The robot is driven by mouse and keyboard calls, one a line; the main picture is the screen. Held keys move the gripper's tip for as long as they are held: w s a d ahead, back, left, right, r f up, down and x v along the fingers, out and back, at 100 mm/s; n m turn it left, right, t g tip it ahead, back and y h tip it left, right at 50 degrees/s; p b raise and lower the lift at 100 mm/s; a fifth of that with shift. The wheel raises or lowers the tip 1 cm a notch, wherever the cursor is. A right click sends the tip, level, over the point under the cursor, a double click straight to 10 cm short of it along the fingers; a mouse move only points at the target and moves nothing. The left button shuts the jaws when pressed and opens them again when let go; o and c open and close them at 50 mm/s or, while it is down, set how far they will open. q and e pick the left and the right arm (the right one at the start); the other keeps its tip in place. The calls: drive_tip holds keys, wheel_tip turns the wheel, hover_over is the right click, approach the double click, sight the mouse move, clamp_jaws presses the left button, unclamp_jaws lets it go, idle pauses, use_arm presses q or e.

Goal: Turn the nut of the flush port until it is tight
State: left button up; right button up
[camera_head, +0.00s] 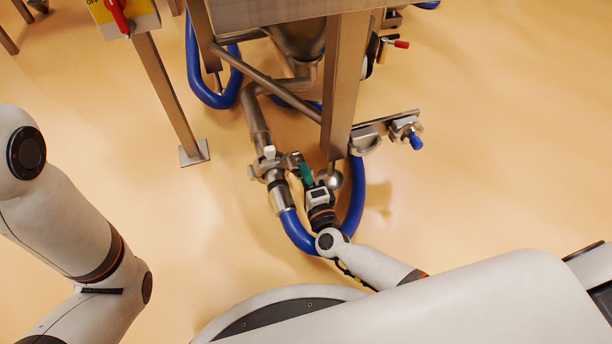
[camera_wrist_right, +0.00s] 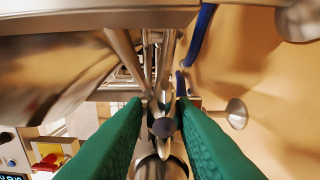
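The flush port appears to be the metal clamp joint (camera_head: 268,168) on the slanted steel pipe, where a blue hose joins below. My right gripper (camera_head: 305,172), with green fingers, is just right of this joint. In the right wrist view the two green fingers (camera_wrist_right: 160,110) stand apart, with a small rounded dark grey end (camera_wrist_right: 163,127), perhaps the nut, seen in the gap. I cannot tell whether either finger touches it. A shiny metal cylinder shows below it. The nut is too small to make out in the head view. My left gripper is out of view.
A blue hose (camera_head: 354,200) loops beside my right wrist. A steel post (camera_head: 344,85) stands close to the right gripper, and a bracket with a blue-tipped valve (camera_head: 408,132) juts out right. A yellow switch box (camera_head: 123,15) is upper left. Floor to the right is clear.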

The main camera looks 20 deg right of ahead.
drive_tip(key=shift+f, duration=0.1)
clamp_jaws()
drive_tip(key=shift+f+m+b, duration=0.2)
drive_tip(key=shift+m+b, duration=0.15)
drive_tip(key=shift+m, duration=0.05)
drive_tip(key=m+b, duration=0.2)
drive_tip(key=m, duration=0.1)
drive_tip(key=shift+f+m, duration=0.1)
drive_tip(key=shift+m, duration=0.3)
drive_tip(key=m+b, duration=0.1)
drive_tip(key=m, duration=0.2)
drive_tip(key=shift+b, duration=0.3)
